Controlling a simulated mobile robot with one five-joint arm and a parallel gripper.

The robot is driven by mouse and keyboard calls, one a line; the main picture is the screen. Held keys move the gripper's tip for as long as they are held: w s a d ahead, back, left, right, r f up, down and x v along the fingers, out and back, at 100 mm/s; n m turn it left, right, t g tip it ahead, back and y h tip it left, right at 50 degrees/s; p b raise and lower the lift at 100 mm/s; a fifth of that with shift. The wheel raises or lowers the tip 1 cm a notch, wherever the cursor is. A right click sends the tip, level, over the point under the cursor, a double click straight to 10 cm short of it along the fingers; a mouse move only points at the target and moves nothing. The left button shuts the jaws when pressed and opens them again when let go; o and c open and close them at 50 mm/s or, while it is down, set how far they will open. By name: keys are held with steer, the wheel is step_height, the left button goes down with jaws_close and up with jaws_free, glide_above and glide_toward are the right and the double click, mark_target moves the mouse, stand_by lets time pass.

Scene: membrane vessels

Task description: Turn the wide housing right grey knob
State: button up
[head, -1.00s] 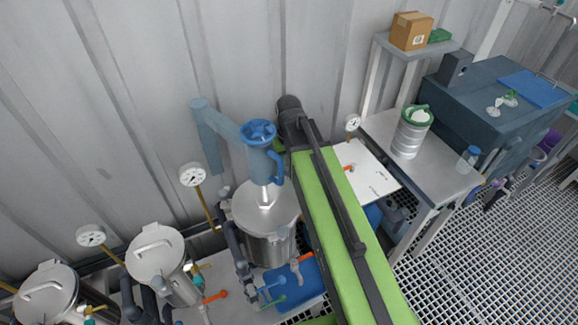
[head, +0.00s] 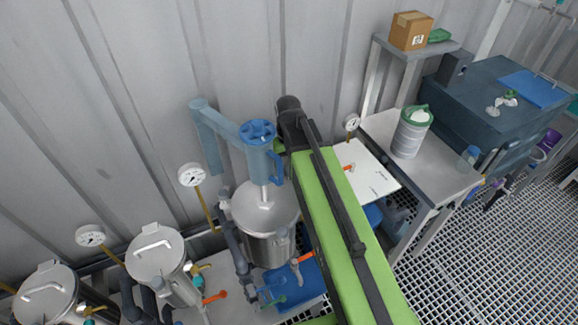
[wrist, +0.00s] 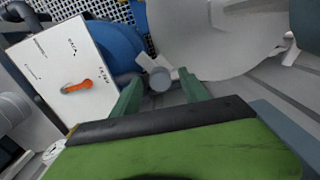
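The wide housing (head: 270,245) is the large steel vessel left of my green arm in the head view. In the wrist view a big pale grey rounded body (wrist: 215,45), apparently this housing, fills the upper right. A small grey knob (wrist: 159,80) with pale wings shows beside it, probably the right grey knob. My gripper (wrist: 160,90) is open, with one green finger on each side of the knob in this view. I cannot tell whether either finger touches it. In the head view my arm hides the gripper and this knob.
A white panel with an orange handle (wrist: 77,87) is left of the fingers; the panel also shows in the head view (head: 370,180). A blue-topped pump (head: 260,160) stands above the housing. Smaller vessels (head: 160,262) are at left, and a bench (head: 440,180) is at right.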

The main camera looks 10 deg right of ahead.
step_height(320, 180, up, 18)
steer(key=p, duration=1.7)
steer(key=shift+f, duration=0.25)
